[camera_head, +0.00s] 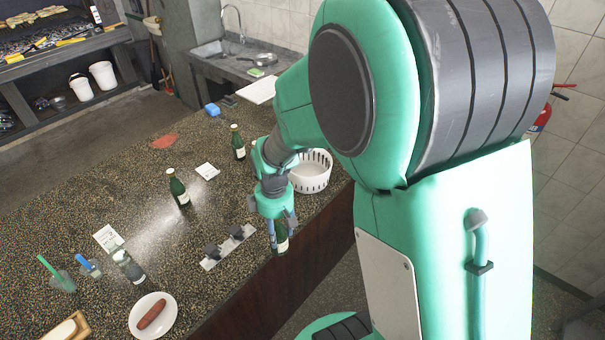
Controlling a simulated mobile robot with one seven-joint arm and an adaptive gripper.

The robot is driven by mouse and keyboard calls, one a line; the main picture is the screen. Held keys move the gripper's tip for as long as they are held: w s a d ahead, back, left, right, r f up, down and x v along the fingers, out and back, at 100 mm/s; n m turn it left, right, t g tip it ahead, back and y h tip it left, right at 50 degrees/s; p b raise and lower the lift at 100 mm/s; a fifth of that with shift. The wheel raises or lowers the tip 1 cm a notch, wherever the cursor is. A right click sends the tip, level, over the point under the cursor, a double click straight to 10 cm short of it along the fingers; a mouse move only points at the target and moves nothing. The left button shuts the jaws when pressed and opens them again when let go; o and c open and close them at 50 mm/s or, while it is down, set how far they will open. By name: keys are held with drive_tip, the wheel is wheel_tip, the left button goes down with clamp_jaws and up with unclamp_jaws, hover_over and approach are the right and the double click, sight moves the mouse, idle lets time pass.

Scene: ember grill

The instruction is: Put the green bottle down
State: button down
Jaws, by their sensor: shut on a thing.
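My gripper (280,229) points down at the near edge of the speckled counter (150,219). It is shut on a green bottle (281,242) with a pale label, held upright between the fingers. The bottle's neck is hidden by my gripper. The bottle appears at or just beyond the counter's edge; I cannot tell whether its base touches anything. Other green bottles stand upright on the counter: one left of my gripper (179,190) and one farther back (237,142).
A white basket (312,172) stands just behind my gripper. A grey metal holder with dark knobs (228,247) lies to its left. The mid-counter has free room.

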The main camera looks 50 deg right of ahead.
wheel_tip(320, 180, up, 8)
drive_tip(key=shift+f, duration=0.15)
drive_tip(key=shift+w+d, duration=0.25)
drive_tip(key=shift+w, duration=0.05)
drive_tip(key=w+d+r+p, duration=0.2)
drive_tip(key=w+d+p, duration=0.1)
drive_tip(key=w+d, duration=0.6)
drive_tip(key=w+d+r+p, duration=0.1)
drive_tip(key=w+d+p, duration=0.1)
drive_tip(key=w+d, duration=0.65)
drive_tip(key=w+d+f+p, duration=0.2)
drive_tip(key=d, duration=0.6)
drive_tip(key=w+d+f+p, duration=0.1)
drive_tip(key=w+d, duration=0.1)
drive_tip(key=d, duration=0.7)
wheel_tip(320, 180, down, 5)
drive_tip(key=shift+s+a+f, duration=0.15)
drive_tip(key=shift+f, duration=0.05)
wheel_tip(320, 180, down, 6)
drive_tip(key=p, duration=0.1)
